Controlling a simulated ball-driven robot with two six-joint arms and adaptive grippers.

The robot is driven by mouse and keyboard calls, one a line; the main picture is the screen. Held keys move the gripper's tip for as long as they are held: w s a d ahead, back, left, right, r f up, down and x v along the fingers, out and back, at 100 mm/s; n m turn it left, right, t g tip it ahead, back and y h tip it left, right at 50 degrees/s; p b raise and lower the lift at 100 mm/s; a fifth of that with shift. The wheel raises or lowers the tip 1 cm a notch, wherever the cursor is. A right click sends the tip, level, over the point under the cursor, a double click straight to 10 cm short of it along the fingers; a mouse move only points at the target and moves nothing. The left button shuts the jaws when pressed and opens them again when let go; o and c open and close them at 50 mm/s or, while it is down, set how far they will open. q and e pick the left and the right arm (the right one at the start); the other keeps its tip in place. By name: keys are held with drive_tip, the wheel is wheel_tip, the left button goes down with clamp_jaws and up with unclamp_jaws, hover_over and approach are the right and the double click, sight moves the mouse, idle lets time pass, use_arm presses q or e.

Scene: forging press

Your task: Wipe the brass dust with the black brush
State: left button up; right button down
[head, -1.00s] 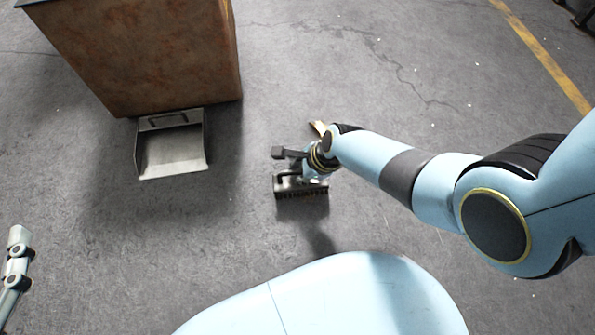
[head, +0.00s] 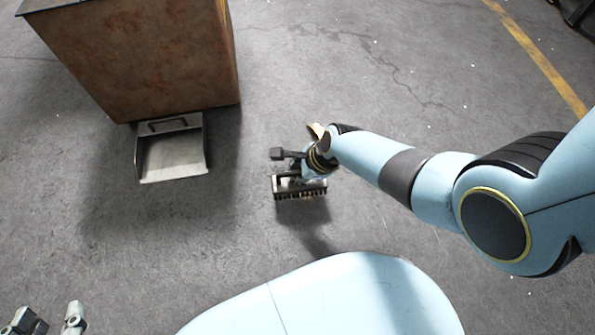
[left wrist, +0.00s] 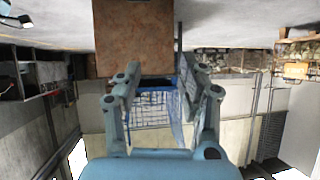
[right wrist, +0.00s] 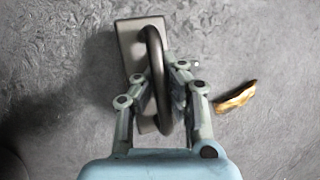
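The black brush (head: 299,186), a dark block with bristles and a curved handle, is in the middle of the head view. My right gripper (right wrist: 160,75) is shut on its handle; the right wrist view shows the handle between the fingers. I cannot tell whether the bristles touch the floor. A brass-coloured curved heap, the brass dust (right wrist: 236,96), lies on the floor right of the gripper; in the head view it shows just beyond my right wrist (head: 316,130), partly hidden. My left gripper (head: 48,320) is at the bottom left corner, open and empty, fingers apart in the left wrist view (left wrist: 162,85).
A metal dustpan (head: 172,153) lies on the floor at the left, against a rusty brown box (head: 140,60). The grey floor between dustpan and brush is clear. A yellow line (head: 540,60) runs at the upper right.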

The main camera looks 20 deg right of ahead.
drive_tip(key=shift+r, duration=0.35)
drive_tip(key=shift+w+r+p, duration=0.1)
drive_tip(key=shift+r+p, duration=0.65)
drive_tip(key=shift+p, duration=0.2)
drive_tip(key=shift+r+p, duration=1.25)
drive_tip(key=shift+p, duration=0.05)
use_arm(q)
drive_tip(key=shift+w+a+r+g, duration=0.2)
drive_tip(key=shift+w+r+g, duration=0.2)
drive_tip(key=shift+r+g, duration=0.5)
drive_tip(key=shift+w+a+r+g, duration=0.15)
drive_tip(key=shift+w+r+g, duration=0.3)
drive_tip(key=shift+g, duration=0.7)
drive_tip(key=shift+w+a+r+g, duration=0.2)
drive_tip(key=shift+w+r+g, duration=0.1)
drive_tip(key=shift+r+g, duration=0.65)
use_arm(e)
drive_tip(key=shift+r, duration=0.15)
use_arm(q)
drive_tip(key=shift+f, duration=0.1)
